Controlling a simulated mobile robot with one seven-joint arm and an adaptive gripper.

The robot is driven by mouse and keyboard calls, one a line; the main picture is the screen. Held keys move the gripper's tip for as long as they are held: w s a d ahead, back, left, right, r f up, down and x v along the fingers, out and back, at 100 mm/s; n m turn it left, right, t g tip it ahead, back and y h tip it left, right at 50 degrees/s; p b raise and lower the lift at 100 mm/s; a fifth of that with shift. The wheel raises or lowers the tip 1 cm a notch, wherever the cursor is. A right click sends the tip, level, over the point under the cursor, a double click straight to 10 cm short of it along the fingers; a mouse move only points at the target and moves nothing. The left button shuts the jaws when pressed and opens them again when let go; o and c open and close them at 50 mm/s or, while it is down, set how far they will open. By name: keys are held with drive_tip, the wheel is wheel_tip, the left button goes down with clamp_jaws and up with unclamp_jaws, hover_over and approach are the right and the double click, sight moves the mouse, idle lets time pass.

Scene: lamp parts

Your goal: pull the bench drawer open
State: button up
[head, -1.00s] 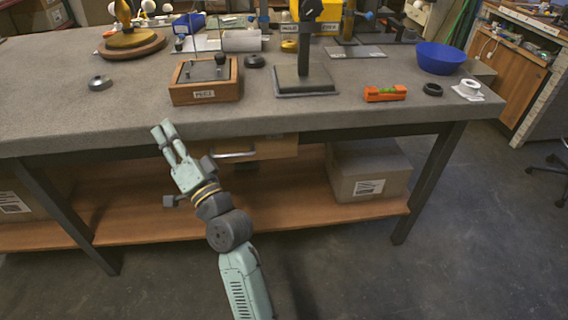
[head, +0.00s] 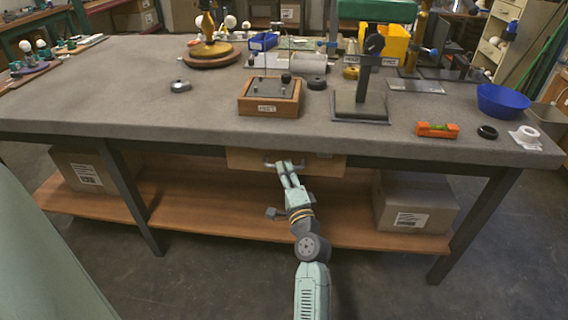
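The bench drawer (head: 248,160) is a wooden box front under the workbench's front edge, in the middle of the head view. Its pale bar handle (head: 268,164) shows just left of my fingertips. My gripper (head: 284,164) is in front of the drawer with its fingers pointing at the handle's right part. The fingers overlap the handle in the picture. I cannot tell whether they touch it or are around it, or how far apart they are. The drawer looks shut or nearly so under the bench top.
The grey workbench top (head: 150,110) overhangs the drawer. On it stand a wooden block (head: 268,108), a black-based stand (head: 360,108), an orange level (head: 437,130) and a blue bowl (head: 503,100). Cardboard boxes (head: 415,205) sit on the lower shelf (head: 210,217). The floor in front is clear.

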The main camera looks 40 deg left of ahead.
drive_tip(key=shift+x, duration=1.05)
clamp_jaws()
